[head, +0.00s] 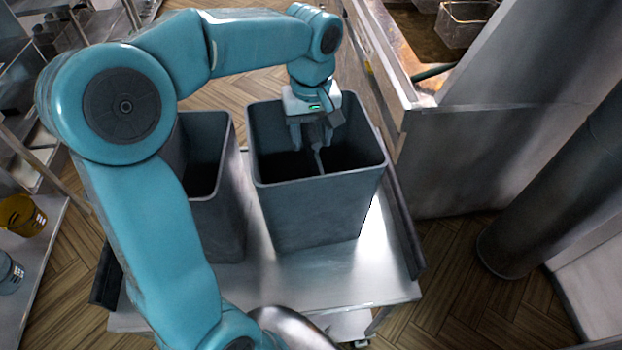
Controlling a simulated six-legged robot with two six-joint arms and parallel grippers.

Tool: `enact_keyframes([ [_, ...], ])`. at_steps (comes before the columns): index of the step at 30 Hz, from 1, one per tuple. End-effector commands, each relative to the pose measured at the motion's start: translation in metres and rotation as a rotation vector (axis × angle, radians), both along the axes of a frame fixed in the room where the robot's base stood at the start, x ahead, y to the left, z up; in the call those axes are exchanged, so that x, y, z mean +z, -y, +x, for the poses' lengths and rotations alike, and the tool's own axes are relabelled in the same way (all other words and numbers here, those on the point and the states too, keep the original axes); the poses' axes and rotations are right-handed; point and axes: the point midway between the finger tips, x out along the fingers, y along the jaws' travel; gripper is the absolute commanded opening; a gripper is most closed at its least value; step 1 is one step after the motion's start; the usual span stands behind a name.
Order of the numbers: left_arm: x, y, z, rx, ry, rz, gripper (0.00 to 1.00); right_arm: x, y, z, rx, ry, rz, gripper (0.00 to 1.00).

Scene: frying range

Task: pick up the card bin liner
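Two grey open-topped bins stand upright side by side on a metal cart. The larger bin (318,212) is at the right and the narrower bin (214,215) is at the left, partly hidden by my arm. Neither carries a readable label, so I cannot tell which is the card bin liner. My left gripper (312,146) points down into the mouth of the larger bin, with its fingers apart. A thin grey strip (318,160) shows just below the fingers inside that bin; I cannot tell whether they touch it. My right gripper is out of view.
The metal cart (345,275) has a bare strip in front of the bins. A frying unit (455,150) stands close at the right, beside a thick grey column (545,190). Shelves with a yellow tub (20,215) are at the left. Wooden floor shows between them.

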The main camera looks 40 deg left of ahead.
Motion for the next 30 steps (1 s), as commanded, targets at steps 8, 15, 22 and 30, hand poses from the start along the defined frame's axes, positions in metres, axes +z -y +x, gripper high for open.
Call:
enact_keyframes([
  [8, -0.0041, 0.0001, -0.0001, 0.000, 0.001, 0.001, 0.51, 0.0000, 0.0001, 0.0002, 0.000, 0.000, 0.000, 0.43],
  [15, -0.0039, 0.0001, 0.0000, -0.001, 0.001, 0.001, 0.00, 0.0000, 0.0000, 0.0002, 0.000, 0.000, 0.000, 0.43],
  [22, -0.0041, 0.0004, -0.0001, -0.001, 0.000, 0.000, 0.00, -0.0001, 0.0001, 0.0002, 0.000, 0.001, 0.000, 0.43],
  [30, -0.0039, 0.0004, -0.0001, 0.000, 0.000, 0.000, 0.00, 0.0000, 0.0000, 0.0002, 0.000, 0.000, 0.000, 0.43],
])
